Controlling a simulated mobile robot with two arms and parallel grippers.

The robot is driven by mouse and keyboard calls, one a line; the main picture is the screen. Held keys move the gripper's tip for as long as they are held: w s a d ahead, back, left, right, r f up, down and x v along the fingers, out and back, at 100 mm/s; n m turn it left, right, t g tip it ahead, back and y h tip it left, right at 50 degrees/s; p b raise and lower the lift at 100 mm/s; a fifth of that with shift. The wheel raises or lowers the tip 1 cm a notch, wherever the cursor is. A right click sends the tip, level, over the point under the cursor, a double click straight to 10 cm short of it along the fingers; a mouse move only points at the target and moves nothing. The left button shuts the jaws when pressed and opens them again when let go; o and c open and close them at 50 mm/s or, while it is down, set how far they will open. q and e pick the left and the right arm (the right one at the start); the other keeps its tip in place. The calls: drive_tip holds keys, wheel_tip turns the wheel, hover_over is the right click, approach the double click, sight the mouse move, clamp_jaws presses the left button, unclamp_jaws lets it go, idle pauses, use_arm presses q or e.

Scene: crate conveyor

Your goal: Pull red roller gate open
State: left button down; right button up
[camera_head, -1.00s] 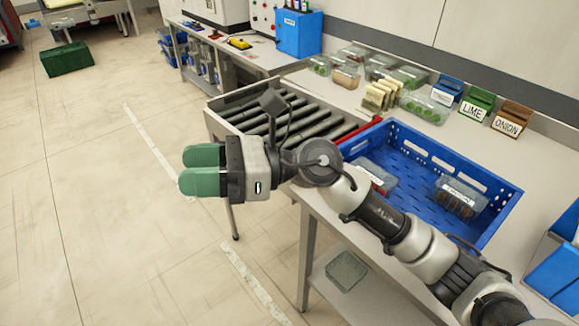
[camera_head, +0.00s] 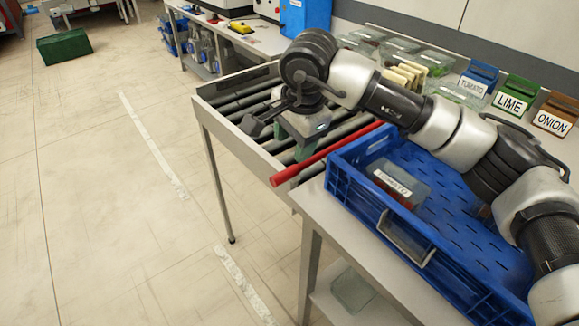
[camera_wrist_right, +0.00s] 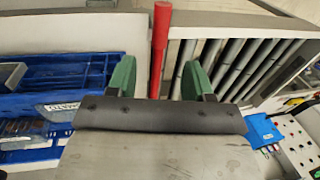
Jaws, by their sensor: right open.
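The red roller gate (camera_head: 325,155) is a long red bar across the near end of the roller conveyor (camera_head: 232,100), beside the blue crate. My right gripper (camera_head: 302,155) points down over the rollers at the bar. In the right wrist view my right gripper (camera_wrist_right: 158,78) is open, with one green finger on each side of the red gate (camera_wrist_right: 160,45). My left gripper is not in view.
A blue crate (camera_head: 350,190) with a tomato pack (camera_head: 398,183) stands on the table right beside the gate. Labelled bins (camera_head: 512,103) and clear packs stand behind. A green box (camera_head: 63,46) lies far left.

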sight(288, 170)
drive_tip(key=f, duration=0.3)
drive_tip(key=w+f, duration=0.1)
drive_tip(key=f, duration=0.1)
drive_tip(key=shift+a+f, duration=0.15)
drive_tip(key=shift+a, duration=0.15)
drive_tip(key=f, duration=0.3)
drive_tip(key=shift+w+a+f+p, duration=0.2)
drive_tip(key=shift+w+p, duration=0.05)
drive_tip(key=shift+p, duration=0.1)
drive_tip(key=shift+f, duration=0.1)
drive_tip(key=shift+c, duration=0.6)
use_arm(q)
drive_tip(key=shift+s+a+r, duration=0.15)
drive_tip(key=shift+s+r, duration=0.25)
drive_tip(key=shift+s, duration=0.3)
use_arm(e)
clamp_jaws()
